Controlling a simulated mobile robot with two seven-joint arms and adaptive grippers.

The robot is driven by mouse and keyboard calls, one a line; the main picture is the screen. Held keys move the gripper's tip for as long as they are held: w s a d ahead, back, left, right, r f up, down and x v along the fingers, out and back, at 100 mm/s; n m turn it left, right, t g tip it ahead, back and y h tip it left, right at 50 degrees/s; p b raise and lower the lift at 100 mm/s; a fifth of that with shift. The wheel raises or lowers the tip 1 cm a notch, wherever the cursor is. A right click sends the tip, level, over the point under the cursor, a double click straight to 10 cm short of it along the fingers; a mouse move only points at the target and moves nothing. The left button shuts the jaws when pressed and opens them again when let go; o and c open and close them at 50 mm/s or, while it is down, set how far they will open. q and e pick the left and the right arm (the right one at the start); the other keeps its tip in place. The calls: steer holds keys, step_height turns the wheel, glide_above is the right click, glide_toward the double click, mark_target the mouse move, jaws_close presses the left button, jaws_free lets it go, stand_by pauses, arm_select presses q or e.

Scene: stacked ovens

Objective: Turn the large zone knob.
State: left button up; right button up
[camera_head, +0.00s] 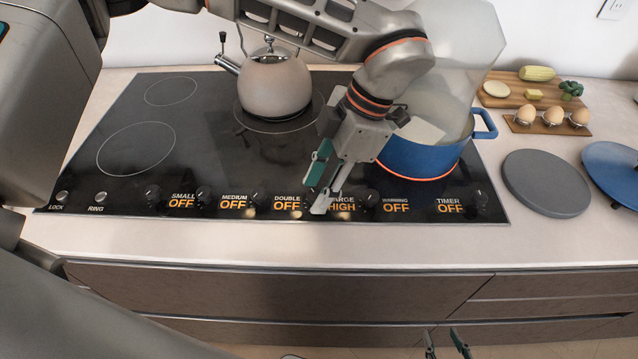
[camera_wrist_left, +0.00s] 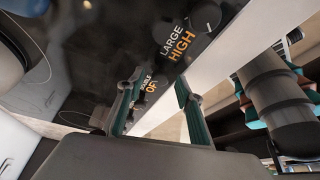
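The LARGE display (camera_head: 342,204) on the black cooktop's front strip reads HIGH. It also shows in the left wrist view (camera_wrist_left: 176,44). A dark round knob (camera_head: 368,200) stands just right of this label and shows in the wrist view (camera_wrist_left: 205,18). The spot left of the label is covered by my left gripper (camera_head: 318,190) in the head view. That gripper points down at the strip between the DOUBLE and LARGE labels. Its fingers are apart with nothing between them in the wrist view (camera_wrist_left: 160,95). My right gripper (camera_head: 447,343) is low in front of the drawers, fingers apart and empty.
The other displays read OFF. A kettle (camera_head: 274,86) stands on a rear burner. A blue pot (camera_head: 420,158) stands on the right burner, close beside my left gripper. A grey round plate (camera_head: 546,182) and a wooden board (camera_head: 528,95) with food lie to the right.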

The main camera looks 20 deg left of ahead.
arm_select(q)
jaws_close()
